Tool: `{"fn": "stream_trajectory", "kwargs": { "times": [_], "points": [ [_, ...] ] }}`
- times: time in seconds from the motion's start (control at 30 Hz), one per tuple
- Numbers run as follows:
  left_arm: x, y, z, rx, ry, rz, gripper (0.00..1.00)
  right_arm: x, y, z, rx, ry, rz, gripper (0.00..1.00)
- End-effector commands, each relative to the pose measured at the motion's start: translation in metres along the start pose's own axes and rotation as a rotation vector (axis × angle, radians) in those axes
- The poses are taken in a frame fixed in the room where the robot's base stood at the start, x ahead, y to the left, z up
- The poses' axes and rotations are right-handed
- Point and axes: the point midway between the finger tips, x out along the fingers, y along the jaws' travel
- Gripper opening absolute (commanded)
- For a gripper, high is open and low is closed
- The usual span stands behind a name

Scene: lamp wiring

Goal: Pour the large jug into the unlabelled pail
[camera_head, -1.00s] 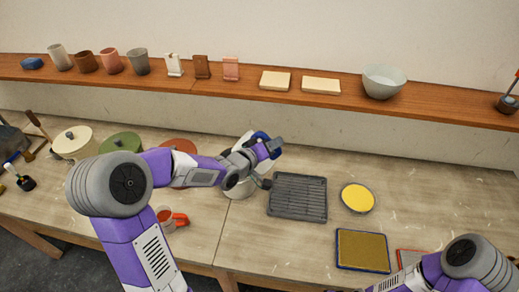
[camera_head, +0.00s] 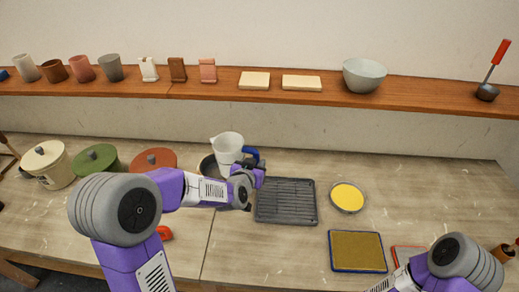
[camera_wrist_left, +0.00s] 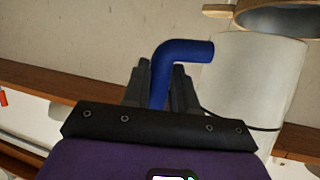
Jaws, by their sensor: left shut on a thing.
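The large jug (camera_head: 228,146) is white with a blue handle (camera_head: 252,154). It stands about upright at the middle of the head view, in front of or over a dark open pail (camera_head: 207,167), which is partly hidden by my arm and the jug. My left gripper (camera_head: 257,172) is shut on the blue handle; the wrist view shows the handle (camera_wrist_left: 183,53) between the fingers, with the white jug body (camera_wrist_left: 250,85) to the right. I cannot see the jug's contents or any label on the dark pail. My right gripper is out of view.
A dark ribbed tray (camera_head: 286,201), a yellow round dish (camera_head: 347,197) and a blue-edged mat (camera_head: 357,251) lie to the right. The shelf (camera_head: 215,84) holds cups and a bowl (camera_head: 364,74).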

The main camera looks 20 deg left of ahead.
Motion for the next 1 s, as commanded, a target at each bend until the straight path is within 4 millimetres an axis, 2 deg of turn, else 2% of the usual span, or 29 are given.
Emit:
{"fn": "stream_trajectory", "kwargs": {
  "times": [0.27,0.63,1.0],
  "points": [
    [0.002,-0.001,0.003,0.030,0.005,-0.011,0.00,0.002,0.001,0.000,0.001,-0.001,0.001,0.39],
    [-0.010,-0.001,-0.024,0.027,0.005,-0.010,0.00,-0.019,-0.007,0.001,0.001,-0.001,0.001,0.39],
    [-0.010,-0.001,-0.024,0.028,0.004,-0.010,0.00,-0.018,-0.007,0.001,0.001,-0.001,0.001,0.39]
  ]
}}
